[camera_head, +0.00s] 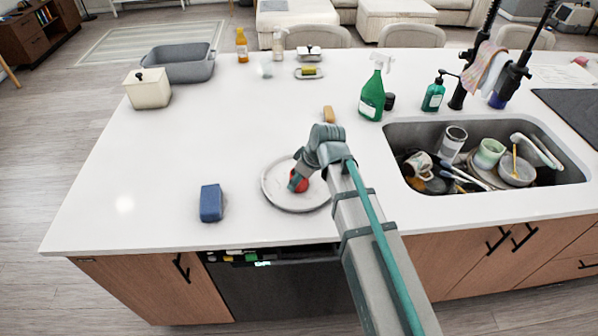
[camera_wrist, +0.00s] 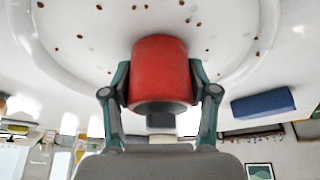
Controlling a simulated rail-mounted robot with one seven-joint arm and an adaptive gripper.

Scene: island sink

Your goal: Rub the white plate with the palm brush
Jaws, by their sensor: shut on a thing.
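The white plate (camera_head: 279,194) lies flat on the white counter, left of the sink. Its surface also shows in the wrist view (camera_wrist: 95,45), with several brown specks scattered on it. My gripper (camera_head: 297,181) is over the plate. In the wrist view my gripper (camera_wrist: 163,92) has its two fingers shut on the sides of the red palm brush (camera_wrist: 161,68). The red brush (camera_head: 299,184) is partly hidden by my gripper in the head view. Its far end is at the plate's surface; I cannot tell whether it touches.
A blue sponge (camera_head: 211,203) lies left of the plate. A small tan block (camera_head: 328,114) lies behind it. A green spray bottle (camera_head: 373,95) stands behind right. The sink (camera_head: 402,133) holds several dishes. A grey basin (camera_head: 180,69) stands at the back left. The counter's left middle is clear.

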